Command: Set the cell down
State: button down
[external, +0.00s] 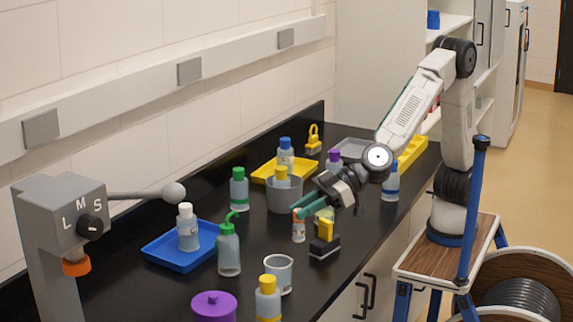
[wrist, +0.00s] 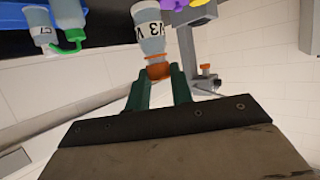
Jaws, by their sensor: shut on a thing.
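The cell is a small clear bottle (external: 299,232) with an orange cap, in the middle of the bench in the external view. My gripper (external: 306,206) has green fingers closed around the orange cap from the right. The wrist view shows my gripper (wrist: 160,82) with a finger on either side of the cap. The cell looks upright in the external view. I cannot tell whether its base touches the black bench.
A black and yellow device (external: 325,242) stands just right of the cell. A grey pot (external: 284,198) is behind it, a green-topped wash bottle (external: 228,250) left and a clear cup (external: 279,272) in front. A blue tray (external: 160,250) lies farther left. Bare bench surrounds the cell's left side.

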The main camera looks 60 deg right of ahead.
jog(key=w+d+m+t+h, duration=0.3)
jog(key=w+d+m, duration=0.1)
jog(key=w+d, duration=1.35)
jog(key=w+d+m+t+h, duration=0.1)
jog(key=w+d+m+h, duration=0.1)
jog(key=w+d, duration=0.55)
jog(key=w+d+m+t+h, duration=0.15)
jog(key=w+d, duration=0.35)
jog(key=d, duration=0.6)
jog(key=w+d+m+h, duration=0.2)
jog(key=d+m+h, duration=0.3)
jog(key=d, duration=1.8)
jog(key=s+d+m+g+h, duration=0.1)
jog(key=s+d+h, duration=0.15)
jog(key=d, duration=0.65)
jog(key=s+d+m+h, duration=0.2)
jog(key=s+d, duration=0.1)
jog(key=d, duration=0.6)
notch_tip(320, 180, down, 11)
jog(key=shift+n, duration=0.25)
jog(key=shift+w+a+r+x, duration=0.15)
jog(key=shift+a+x, duration=0.15)
jog(key=shift+x, duration=2.4)
jog(key=shift+w+a+x, duration=0.15)
jog(key=shift+a+x, duration=0.2)
jog(key=shift+x, duration=2.35)
jog(key=shift+w+a+r+x, duration=0.1)
jog(key=shift+w+a+x, duration=0.15)
jog(key=shift+x, duration=2.5)
jog(key=shift+s, duration=0.1)
